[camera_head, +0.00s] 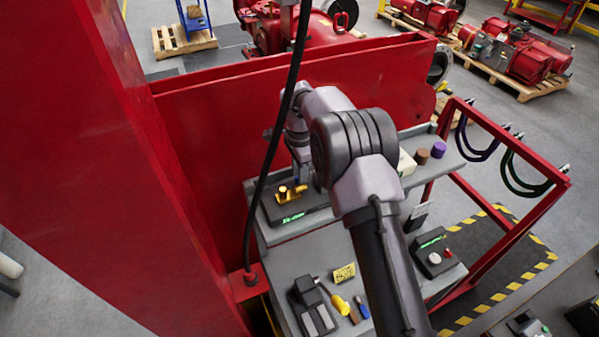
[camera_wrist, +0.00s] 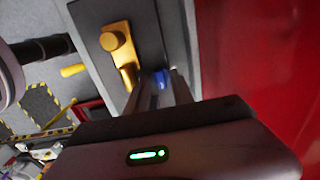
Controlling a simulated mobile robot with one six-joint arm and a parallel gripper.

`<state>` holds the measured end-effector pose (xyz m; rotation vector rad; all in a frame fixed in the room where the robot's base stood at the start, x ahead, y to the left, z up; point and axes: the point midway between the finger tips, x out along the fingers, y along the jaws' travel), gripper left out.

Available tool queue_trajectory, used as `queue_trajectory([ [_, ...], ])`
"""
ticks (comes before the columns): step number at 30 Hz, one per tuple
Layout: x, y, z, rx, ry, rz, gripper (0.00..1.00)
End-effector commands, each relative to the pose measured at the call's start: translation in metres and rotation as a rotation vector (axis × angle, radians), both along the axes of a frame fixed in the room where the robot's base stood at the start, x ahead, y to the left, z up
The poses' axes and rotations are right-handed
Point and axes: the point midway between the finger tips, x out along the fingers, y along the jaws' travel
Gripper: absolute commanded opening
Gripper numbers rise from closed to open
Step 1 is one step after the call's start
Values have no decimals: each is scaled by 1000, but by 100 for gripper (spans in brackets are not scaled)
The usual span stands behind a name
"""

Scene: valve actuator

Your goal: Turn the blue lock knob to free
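The blue lock knob (camera_wrist: 160,78) shows in the wrist view as a small, blurred blue part beside the brass lever (camera_wrist: 122,50). My gripper (camera_wrist: 159,84) has its two fingers apart, and the knob appears in the gap between their tips. I cannot tell whether the fingers touch it, nor which way the knob is turned. In the head view the brass lever (camera_head: 290,194) sits on a dark box (camera_head: 296,210) on the bench's upper shelf. My arm hides the blue knob there, and my fingertips are hard to make out.
A red wall panel (camera_head: 215,150) stands behind the bench, with a red column (camera_head: 90,150) at left. A black cable (camera_head: 262,190) hangs close to my arm. The lower shelf (camera_head: 300,262) holds a yellow-handled tool (camera_head: 340,304) and a dark control box (camera_head: 434,252).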

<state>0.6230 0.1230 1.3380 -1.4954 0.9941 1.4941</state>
Motion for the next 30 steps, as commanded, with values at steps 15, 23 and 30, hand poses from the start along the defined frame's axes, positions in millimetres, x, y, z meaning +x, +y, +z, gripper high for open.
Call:
queue_trajectory([
  [15, 0, 0, 0, 0, 0, 25, 0],
  [23, 0, 0, -1, 0, 0, 169, 0],
  [30, 0, 0, 0, -1, 0, 389, 0],
])
